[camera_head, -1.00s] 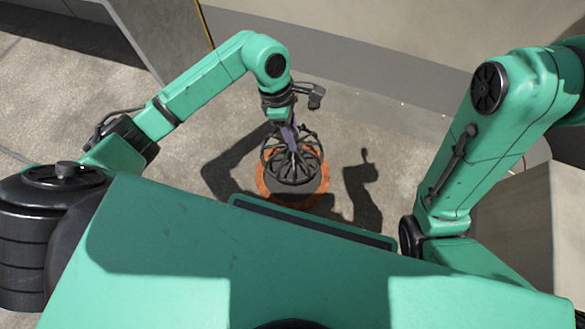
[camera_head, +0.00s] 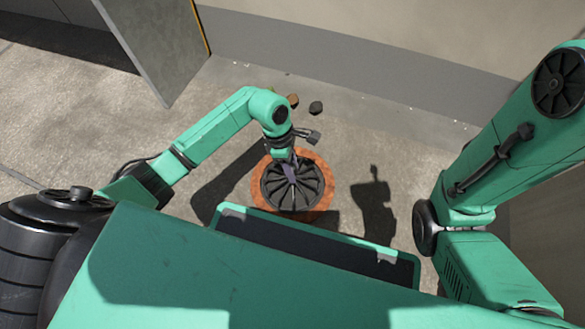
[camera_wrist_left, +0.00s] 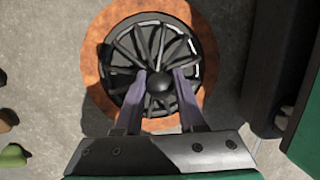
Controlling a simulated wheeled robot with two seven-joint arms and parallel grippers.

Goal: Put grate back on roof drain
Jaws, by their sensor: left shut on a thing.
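The grate (camera_head: 281,194) is black, round and spoked, with a knob at its centre. My left gripper (camera_head: 291,171) is shut on that knob and points down at it. In the left wrist view the fingertips (camera_wrist_left: 160,84) sit on either side of the dark knob, and the grate (camera_wrist_left: 150,42) spreads out beyond them. The orange-brown ring of the roof drain (camera_head: 325,189) shows around the grate, also in the left wrist view (camera_wrist_left: 208,60). The grate looks roughly centred over the ring. I cannot tell whether it touches the drain. My right gripper is out of view.
Two small stones (camera_head: 316,108) lie beyond the drain. A greenish lump (camera_wrist_left: 14,155) shows at the left edge of the left wrist view. A grey wall (camera_head: 370,70) runs along the back, with a tall panel (camera_head: 155,45) at upper left. Bare roof lies left of the drain.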

